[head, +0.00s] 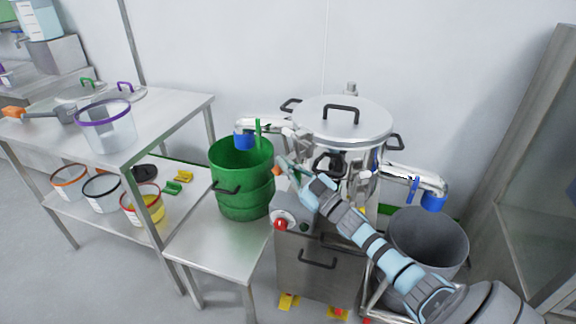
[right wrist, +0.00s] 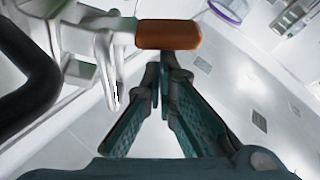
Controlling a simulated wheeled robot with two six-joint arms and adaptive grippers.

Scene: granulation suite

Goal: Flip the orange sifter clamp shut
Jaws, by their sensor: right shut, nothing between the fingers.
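The steel sifter (head: 343,125), a lidded round vessel, stands right of centre in the head view. The clamp's orange grip (head: 277,171) shows as a small spot at its left front. In the right wrist view the orange grip (right wrist: 168,34) is large, sticking out to the right from a pale metal clamp bracket (right wrist: 105,45). My right gripper (head: 287,166) is beside the grip in the head view. In the right wrist view its fingers (right wrist: 163,72) are shut and empty, tips just below the grip; contact cannot be told. My left gripper is not in view.
A green bin (head: 242,190) stands left of the sifter under a blue-ended spout (head: 244,140). A grey bin (head: 428,240) stands at right under another spout. A steel table (head: 170,112) at left holds a purple-rimmed bucket (head: 107,125). A black handle (right wrist: 25,85) is near the clamp.

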